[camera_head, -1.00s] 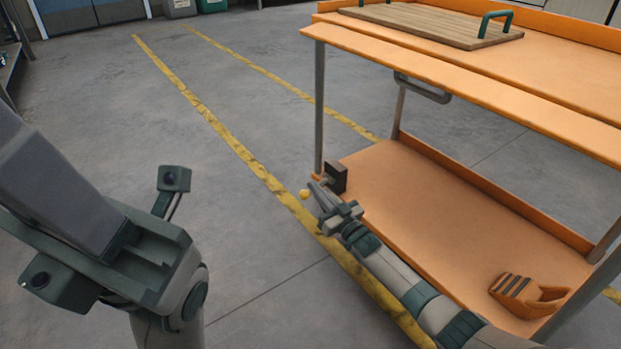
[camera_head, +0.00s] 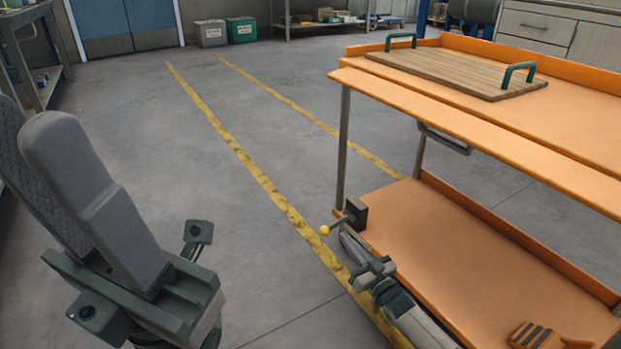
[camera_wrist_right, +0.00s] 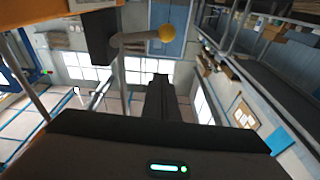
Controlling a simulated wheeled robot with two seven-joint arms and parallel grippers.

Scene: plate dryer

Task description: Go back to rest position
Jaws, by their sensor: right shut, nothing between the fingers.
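My right gripper (camera_head: 350,243) reaches in from the bottom right along the cart's lower shelf. Its fingers are shut and empty, just below the yellow-tipped lever (camera_head: 337,228). In the right wrist view the shut dark fingers (camera_wrist_right: 160,98) point up the picture. There the lever's yellow ball (camera_wrist_right: 167,32) shows above them, apart from the tips. My left gripper (camera_head: 55,185) stands large at the left, its grey fingers pointing up and left over bare floor. I cannot tell whether they meet, and I see nothing held.
The orange cart (camera_head: 435,245) fills the right side, with a wooden tray (camera_head: 455,72) with green handles on top. An orange block (camera_head: 545,336) lies on the lower shelf. The floor (camera_head: 260,130) with yellow lines is clear at centre. A workbench (camera_head: 50,85) stands far left.

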